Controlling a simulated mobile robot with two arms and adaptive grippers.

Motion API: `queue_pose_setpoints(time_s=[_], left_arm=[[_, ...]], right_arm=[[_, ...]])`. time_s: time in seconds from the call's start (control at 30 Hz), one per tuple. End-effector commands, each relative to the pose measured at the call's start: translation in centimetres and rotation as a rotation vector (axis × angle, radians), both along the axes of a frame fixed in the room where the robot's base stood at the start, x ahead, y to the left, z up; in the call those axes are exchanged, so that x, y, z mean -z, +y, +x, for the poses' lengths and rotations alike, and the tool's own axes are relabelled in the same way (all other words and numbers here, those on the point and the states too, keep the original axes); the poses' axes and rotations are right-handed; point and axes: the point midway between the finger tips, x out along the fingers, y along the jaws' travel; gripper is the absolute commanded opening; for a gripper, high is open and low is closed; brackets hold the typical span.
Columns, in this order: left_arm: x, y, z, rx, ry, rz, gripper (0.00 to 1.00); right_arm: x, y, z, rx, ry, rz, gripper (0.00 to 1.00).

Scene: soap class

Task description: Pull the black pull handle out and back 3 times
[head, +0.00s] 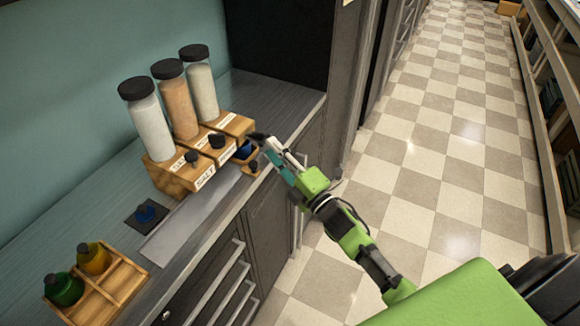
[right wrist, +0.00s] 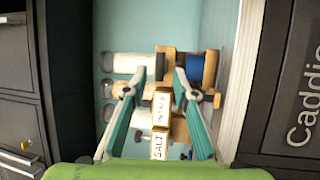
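A row of wooden dispenser boxes (head: 176,177) stands on the counter, topped by clear jars with black lids. Black round pull handles show on the boxes, one on the nearest, SALT-labelled box (head: 191,157) and one on the middle box (head: 217,141). A small dark knob (head: 254,166) shows by the far box, beside my right gripper (head: 264,152). My right gripper is at the far box's front. In the right wrist view its teal fingers (right wrist: 167,80) are apart, with wooden parts and labels seen between them; contact with a handle cannot be told. My left gripper is out of view.
A blue item (head: 244,150) sits in wood at the far box, near the gripper. A blue knob on a dark square (head: 147,214) and a wooden tray (head: 125,281) with green and yellow bottles stand nearer. Drawers (head: 215,290) line the counter front; the tiled floor is clear.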

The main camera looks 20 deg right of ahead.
Motion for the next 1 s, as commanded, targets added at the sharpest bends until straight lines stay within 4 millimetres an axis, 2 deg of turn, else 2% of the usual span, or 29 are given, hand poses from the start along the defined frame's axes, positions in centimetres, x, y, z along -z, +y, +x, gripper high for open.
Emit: queue_pose_setpoints(time_s=[0.2,0.43,0.6,1.0], left_arm=[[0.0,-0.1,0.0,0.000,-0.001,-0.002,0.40],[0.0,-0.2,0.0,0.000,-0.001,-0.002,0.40],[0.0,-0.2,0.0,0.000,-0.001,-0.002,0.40],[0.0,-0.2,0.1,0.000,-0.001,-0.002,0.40]], right_arm=[[1.0,-1.3,-4.7,0.001,0.005,0.000,0.26],[1.6,-2.3,-8.0,0.002,0.001,0.001,0.26],[1.7,-2.5,-8.9,0.002,0.000,0.001,0.26],[1.7,-2.5,-8.9,0.002,0.000,0.001,0.26]])
